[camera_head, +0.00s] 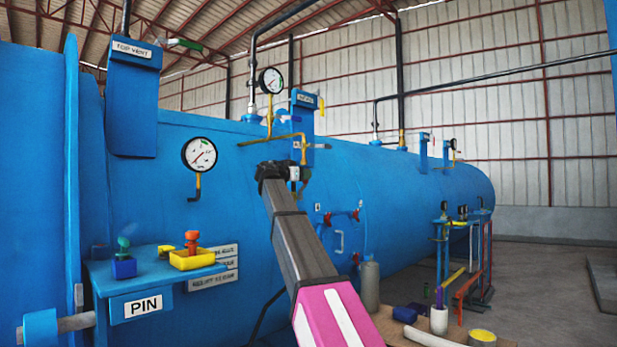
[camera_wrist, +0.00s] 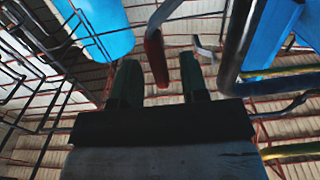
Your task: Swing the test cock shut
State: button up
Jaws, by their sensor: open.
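In the wrist view, a red-sleeved lever (camera_wrist: 156,60), which looks like the test cock handle, hangs from a grey bar. My gripper (camera_wrist: 160,60) is open, with one dark green finger on each side of the lever in the picture. No touch on the lever shows; its depth between the fingers is unclear. In the head view, my gripper (camera_head: 279,169) is up against the front of the blue vessel (camera_head: 420,185), just below a brass pipe (camera_head: 302,147). The lever is hidden or too small to make out there.
Dial gauges (camera_head: 199,154) and (camera_head: 271,80) stand left of and above my gripper. A blue labelled box (camera_head: 303,105) and brass pipework are close by. A side shelf (camera_head: 155,270) labelled PIN is at left. Pipes (camera_wrist: 240,45) run close to the right finger.

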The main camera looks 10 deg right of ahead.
jog(key=shift+x, duration=1.8)
grip_shut()
jog(key=shift+w, duration=0.2)
